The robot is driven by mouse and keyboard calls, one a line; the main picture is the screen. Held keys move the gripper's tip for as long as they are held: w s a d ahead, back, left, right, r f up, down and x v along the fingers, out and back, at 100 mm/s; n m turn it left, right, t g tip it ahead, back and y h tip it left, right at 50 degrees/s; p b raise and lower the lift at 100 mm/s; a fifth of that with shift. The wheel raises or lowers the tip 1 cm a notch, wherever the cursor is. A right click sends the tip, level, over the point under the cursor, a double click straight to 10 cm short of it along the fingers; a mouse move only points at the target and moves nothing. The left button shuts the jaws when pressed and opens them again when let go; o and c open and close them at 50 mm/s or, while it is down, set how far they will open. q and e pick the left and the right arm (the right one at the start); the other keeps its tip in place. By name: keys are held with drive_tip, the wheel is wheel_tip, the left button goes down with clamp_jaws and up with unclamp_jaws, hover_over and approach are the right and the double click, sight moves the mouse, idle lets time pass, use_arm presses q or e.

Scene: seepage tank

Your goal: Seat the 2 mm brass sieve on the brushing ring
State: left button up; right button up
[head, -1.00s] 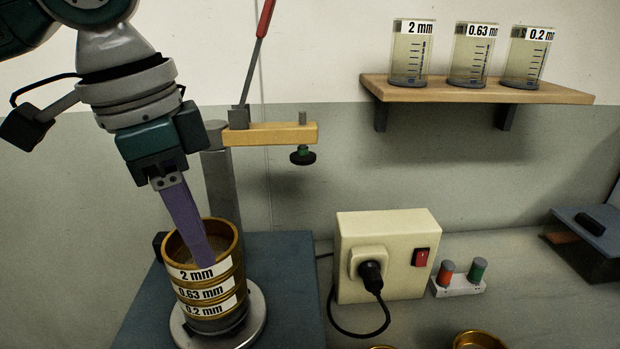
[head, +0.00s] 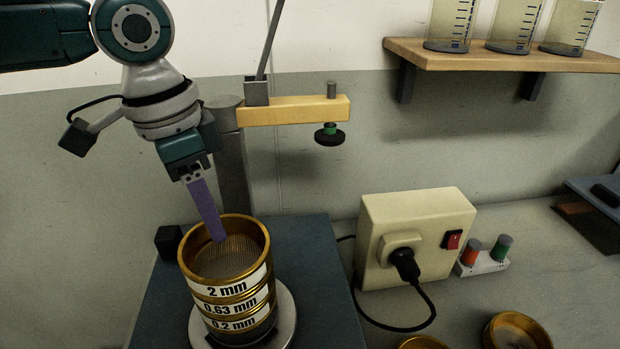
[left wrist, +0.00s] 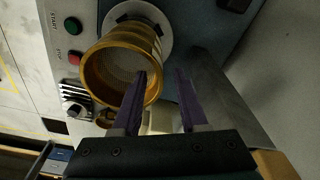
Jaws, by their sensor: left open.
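The 2 mm brass sieve (head: 226,289) is the top of an upright stack, above the 0.63 mm sieve (head: 232,307) and the 0.2 mm sieve (head: 234,324). Its open mouth and mesh show in the left wrist view (left wrist: 92,88). My left gripper (head: 219,236) is open and points down at the sieve's far rim. In the left wrist view (left wrist: 160,74), one finger overlaps the mouth and the other lies outside the rim; contact cannot be told. Two brass vessels (head: 515,332) (head: 421,343) are cut off below; which is the brushing ring is unclear. My right gripper is not in view.
The stack stands on a round pale plate (head: 286,318) on a blue-grey base (head: 318,262). A post with a wooden clamp arm (head: 290,110) rises behind it. A socket box (head: 413,232) with cable stands right. A shelf (head: 500,56) holds labelled cylinders.

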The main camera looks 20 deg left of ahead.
use_arm(q)
drive_tip(key=shift+f, duration=0.45)
drive_tip(key=shift+c, duration=0.3)
clamp_jaws()
idle(0.8)
